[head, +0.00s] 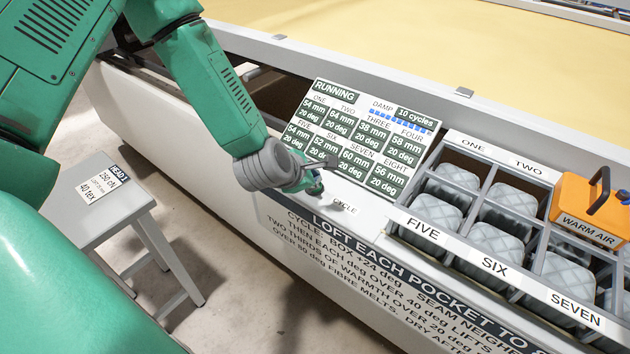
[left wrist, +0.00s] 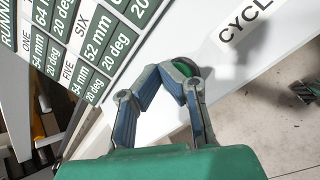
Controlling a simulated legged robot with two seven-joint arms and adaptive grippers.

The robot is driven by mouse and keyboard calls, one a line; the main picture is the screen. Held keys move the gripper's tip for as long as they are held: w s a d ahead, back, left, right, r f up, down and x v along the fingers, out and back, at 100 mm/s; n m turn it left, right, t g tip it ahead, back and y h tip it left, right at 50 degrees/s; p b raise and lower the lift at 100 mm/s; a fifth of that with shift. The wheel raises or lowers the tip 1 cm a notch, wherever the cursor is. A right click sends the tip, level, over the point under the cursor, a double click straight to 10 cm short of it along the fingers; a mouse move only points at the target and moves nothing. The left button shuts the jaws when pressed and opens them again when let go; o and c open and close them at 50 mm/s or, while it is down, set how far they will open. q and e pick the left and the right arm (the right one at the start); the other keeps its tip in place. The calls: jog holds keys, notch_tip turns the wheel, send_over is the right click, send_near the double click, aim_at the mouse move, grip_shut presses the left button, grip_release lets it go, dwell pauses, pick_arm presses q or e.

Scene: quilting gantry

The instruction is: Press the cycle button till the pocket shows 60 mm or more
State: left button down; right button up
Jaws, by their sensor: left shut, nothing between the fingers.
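My left gripper (head: 314,186) is shut and empty, its fingertips at the console beside the CYCLE label (head: 345,207). In the left wrist view the closed fingertips (left wrist: 172,72) meet at a round green-topped cycle button (left wrist: 187,67) and partly cover it. Contact looks likely, but I cannot tell whether the button is pushed in. The display board (head: 362,138) reads RUNNING, with ONE 54, TWO 64, THREE 38, FOUR 58, FIVE 54, SIX 52, SEVEN 60 and EIGHT 56 mm, all at 20 deg. My right gripper does not show.
A divided box (head: 425,246) of grey quilted pockets stands right of the board. A grey stool (head: 120,218) with a label card (head: 108,182) stands at the left. A yellow quilt bed (head: 420,45) stretches behind.

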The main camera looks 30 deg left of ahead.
pick_arm(q)
jog(key=shift+r, duration=0.55)
notch_tip(320, 180, up, 5)
jog(key=p, duration=0.4)
jog(key=shift+p, duration=0.3)
dwell(1.2)
